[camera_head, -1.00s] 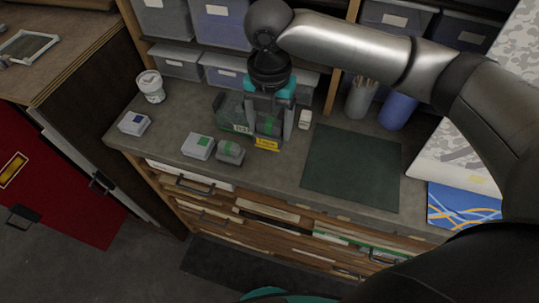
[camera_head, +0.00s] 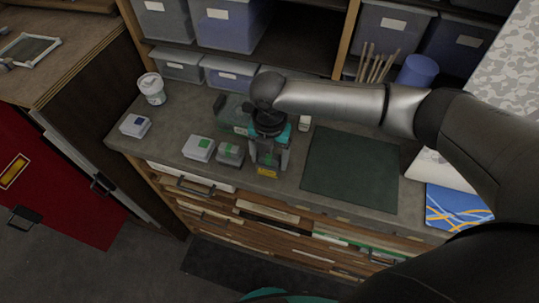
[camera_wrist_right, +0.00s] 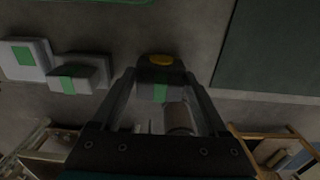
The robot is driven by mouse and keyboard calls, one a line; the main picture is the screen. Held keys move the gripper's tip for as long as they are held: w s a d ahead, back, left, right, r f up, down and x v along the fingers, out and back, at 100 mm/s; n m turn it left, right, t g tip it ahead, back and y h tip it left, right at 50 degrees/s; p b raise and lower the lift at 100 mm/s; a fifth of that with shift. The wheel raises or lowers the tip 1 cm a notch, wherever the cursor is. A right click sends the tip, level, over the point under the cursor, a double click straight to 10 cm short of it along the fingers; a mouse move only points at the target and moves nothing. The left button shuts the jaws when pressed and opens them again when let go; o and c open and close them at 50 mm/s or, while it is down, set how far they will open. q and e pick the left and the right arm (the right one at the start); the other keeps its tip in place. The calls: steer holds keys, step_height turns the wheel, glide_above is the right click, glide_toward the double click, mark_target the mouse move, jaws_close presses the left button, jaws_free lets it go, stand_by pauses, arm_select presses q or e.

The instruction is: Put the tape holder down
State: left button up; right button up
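The tape holder (camera_head: 267,173) is a small dark block with a green band and a yellow front edge. My right gripper (camera_head: 268,163) points down over the worktop near its front edge, with its fingers on both sides of the holder. In the right wrist view the tape holder (camera_wrist_right: 160,78) sits between the fingertips of the right gripper (camera_wrist_right: 161,88), which appear to touch it. The gripper hides part of it in the head view. I cannot tell whether its base touches the worktop. My left gripper is not in view.
Left of the holder are a grey block (camera_head: 230,153) and a white green-labelled box (camera_head: 198,148). A greenish case (camera_head: 231,109) stands behind. A dark green mat (camera_head: 350,168) lies to the right. A white tub (camera_head: 151,88) and blue-labelled box (camera_head: 134,125) are farther left.

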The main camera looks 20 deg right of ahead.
steer(key=o, duration=0.3)
steer(key=shift+f+b, duration=0.35)
steer(key=shift+b, duration=0.4)
steer(key=r, duration=1.5)
steer(key=shift+d+r, duration=0.3)
